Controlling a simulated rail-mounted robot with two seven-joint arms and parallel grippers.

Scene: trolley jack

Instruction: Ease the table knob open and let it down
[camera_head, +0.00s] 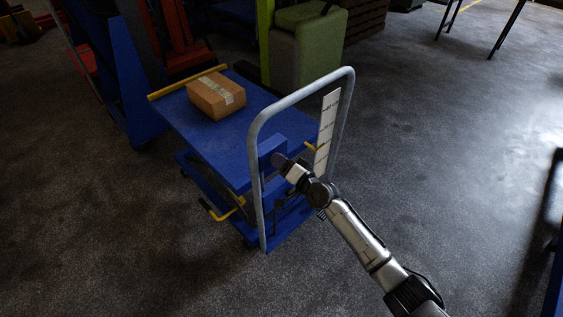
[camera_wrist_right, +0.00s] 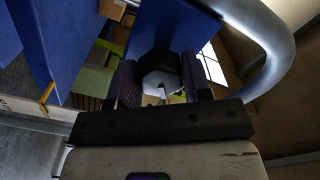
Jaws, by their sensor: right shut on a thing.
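A blue lift table (camera_head: 225,148) stands with its platform raised a little above its base. My right gripper (camera_head: 280,163) reaches the blue housing at the platform's near end, inside the grey handle. In the right wrist view its two fingers (camera_wrist_right: 160,85) are shut on the knob (camera_wrist_right: 158,68), which is dark with a pale, notched face. In the head view the gripper hides the knob. A cardboard box (camera_head: 216,95) rests on the platform. My left gripper is out of view.
The grey tubular handle (camera_head: 258,180) arches around my right gripper. A white marked strip (camera_head: 327,125) stands upright beside it. A yellow pedal (camera_head: 226,213) sticks out low at the left. Floor is clear to the right; green seats (camera_head: 310,45) stand behind.

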